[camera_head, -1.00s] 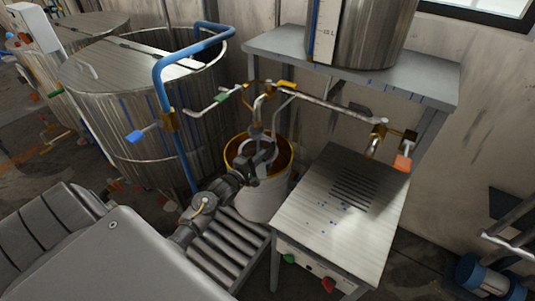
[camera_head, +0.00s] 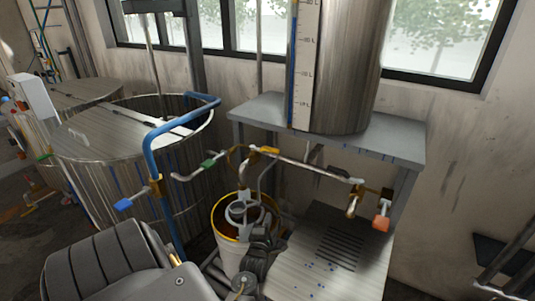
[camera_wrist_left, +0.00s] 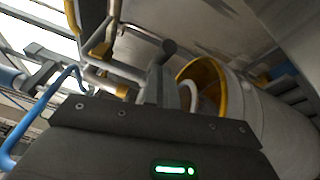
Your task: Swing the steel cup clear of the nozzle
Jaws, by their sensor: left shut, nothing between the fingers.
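The steel cup (camera_head: 237,212), a small round grey ring shape, shows over the mouth of the white bucket (camera_head: 229,254) with a yellow rim. The nozzle (camera_head: 244,178) is the pale pipe coming down from the valve pipework just above the cup. In the picture the cup overlaps the nozzle's lower end; I cannot tell the gap. My left gripper (camera_head: 259,225) is shut and empty, just right of the cup at the bucket's right side. In the left wrist view its fingers (camera_wrist_left: 161,76) point toward the pipework, beside the bucket (camera_wrist_left: 240,100). My right gripper is out of view.
A horizontal pipe (camera_head: 308,167) with coloured valve handles crosses above the bucket. A blue pipe (camera_head: 151,163) and a large steel vat (camera_head: 110,150) stand left. A slotted metal table (camera_head: 320,270) is right of the bucket. A shelf (camera_head: 398,141) bears a steel tank (camera_head: 343,70).

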